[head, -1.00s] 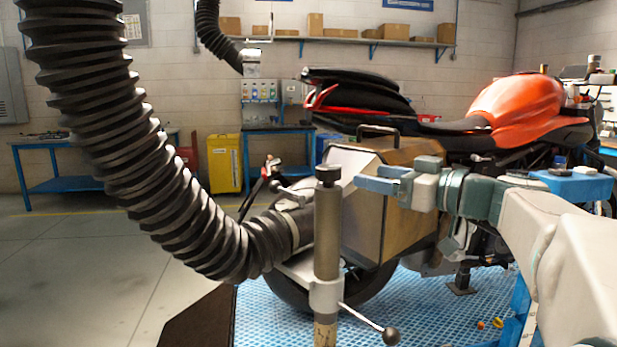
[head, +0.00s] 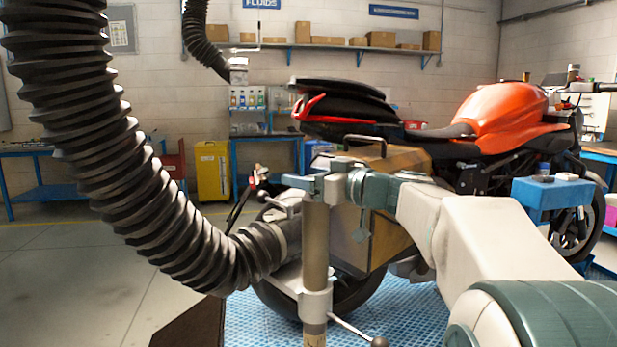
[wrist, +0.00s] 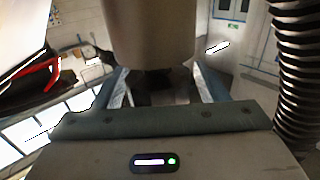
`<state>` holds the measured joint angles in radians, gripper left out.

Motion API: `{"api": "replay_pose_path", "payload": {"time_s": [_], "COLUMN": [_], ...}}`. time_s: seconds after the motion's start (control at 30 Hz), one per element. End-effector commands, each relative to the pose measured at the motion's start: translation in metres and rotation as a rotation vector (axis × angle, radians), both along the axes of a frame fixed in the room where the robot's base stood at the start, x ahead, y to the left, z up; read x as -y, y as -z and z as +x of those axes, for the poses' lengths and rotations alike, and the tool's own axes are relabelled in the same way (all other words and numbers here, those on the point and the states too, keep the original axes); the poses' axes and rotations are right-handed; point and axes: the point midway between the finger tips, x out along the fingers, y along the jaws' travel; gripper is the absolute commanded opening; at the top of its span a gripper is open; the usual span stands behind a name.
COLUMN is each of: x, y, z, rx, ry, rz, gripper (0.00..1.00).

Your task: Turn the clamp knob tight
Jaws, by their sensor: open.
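The clamp post (head: 314,240) stands upright in front of the motorcycle's rear. My gripper (head: 303,183) is at the post's top, its blue fingers reaching left across it. There they hide most or all of the clamp knob in the head view. In the wrist view the post (wrist: 152,35) fills the top middle, and the dark clamp knob (wrist: 155,86) shows at its end, between the two fingers of my gripper (wrist: 158,90). The fingers are open, one on each side of the knob. Whether either touches it I cannot tell.
A thick ribbed hose (head: 130,170) hangs close on the left and joins near the post. A tan box-like case (head: 375,220) and the orange motorcycle (head: 505,110) stand behind. A ball-ended lever (head: 355,328) juts from the post's lower collar (head: 315,303).

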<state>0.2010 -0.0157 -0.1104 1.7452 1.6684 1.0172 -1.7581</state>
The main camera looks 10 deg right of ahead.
Motion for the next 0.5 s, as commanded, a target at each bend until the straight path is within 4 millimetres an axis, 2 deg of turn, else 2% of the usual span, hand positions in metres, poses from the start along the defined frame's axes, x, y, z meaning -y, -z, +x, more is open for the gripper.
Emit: {"api": "replay_pose_path", "payload": {"time_s": [0.07, 0.1, 0.23, 0.27, 0.5], "x": [0.0001, 0.0001, 0.0002, 0.0003, 0.0004], "y": [0.0001, 0.0001, 0.0001, 0.0001, 0.0014], "z": [-0.0001, -0.0001, -0.0001, -0.0002, -0.0002], "rx": [0.0, 0.0, 0.0, 0.0, 0.0], "ry": [0.0, 0.0, 0.0, 0.0, 0.009], "rz": [0.0, 0.0, 0.0, 0.0, 0.0], "gripper": [0.67, 0.61, 0.25, 0.22, 0.22]}}
